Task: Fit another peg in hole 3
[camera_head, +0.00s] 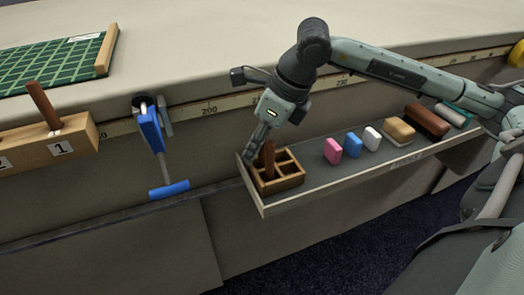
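A wooden block (81,141) at the left edge carries the label 1 and part of a label 2. A brown peg (42,104) stands at a slant in it near label 1. Hole 3 is not in view. A wooden box with compartments (291,183) sits at the left end of the tray. A brown peg (269,157) stands up in its back left compartment. My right gripper (258,146) points down at the top of this peg; I cannot tell whether its fingers are around or beside it. My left gripper is not in view.
The grey tray (317,181) along the table front also holds pink (332,151), blue (352,145) and white (372,138) blocks and several larger ones. A blue clamp (151,131) hangs between wooden block and tray. A green mat (50,68) lies at the back left.

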